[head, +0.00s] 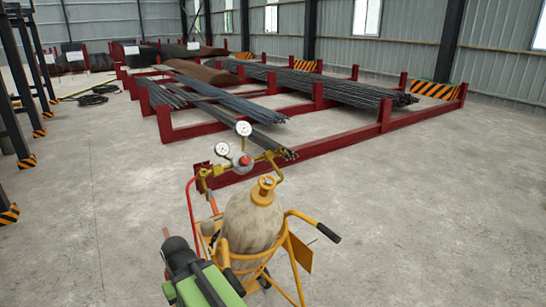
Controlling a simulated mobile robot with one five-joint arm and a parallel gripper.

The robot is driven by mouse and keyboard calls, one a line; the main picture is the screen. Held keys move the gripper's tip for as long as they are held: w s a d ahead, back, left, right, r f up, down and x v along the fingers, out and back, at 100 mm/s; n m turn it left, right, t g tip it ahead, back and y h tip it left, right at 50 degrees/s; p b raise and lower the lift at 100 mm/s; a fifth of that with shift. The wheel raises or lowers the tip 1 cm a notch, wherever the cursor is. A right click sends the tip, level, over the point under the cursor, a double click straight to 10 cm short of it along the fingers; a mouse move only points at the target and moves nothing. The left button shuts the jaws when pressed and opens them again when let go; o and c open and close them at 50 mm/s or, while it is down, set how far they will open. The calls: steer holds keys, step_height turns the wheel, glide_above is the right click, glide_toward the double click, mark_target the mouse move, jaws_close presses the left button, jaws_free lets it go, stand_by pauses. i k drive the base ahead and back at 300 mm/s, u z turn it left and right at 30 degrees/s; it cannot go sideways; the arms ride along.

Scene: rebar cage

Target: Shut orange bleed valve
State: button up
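A gas cylinder (250,225) with a worn beige body stands upright in a yellow cart, near the bottom middle of the head view. An orange-yellow valve top (264,189) sits on its neck. A brass regulator (224,172) with two white dial gauges and a red knob (245,161) is fixed beside it. A small orange part (213,205) hangs below the regulator's left end. I cannot tell which orange part is the bleed valve, or whether it is open or shut.
The cart's black-gripped handle (327,232) sticks out right. Red racks (340,143) with rebar bundles lie behind.

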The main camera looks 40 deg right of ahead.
mark_target(213, 200)
steer(key=u, duration=1.95)
steer(key=k, duration=1.4)
steer(key=z, duration=0.7)
steer(key=i, duration=1)
steer(key=z, duration=0.05)
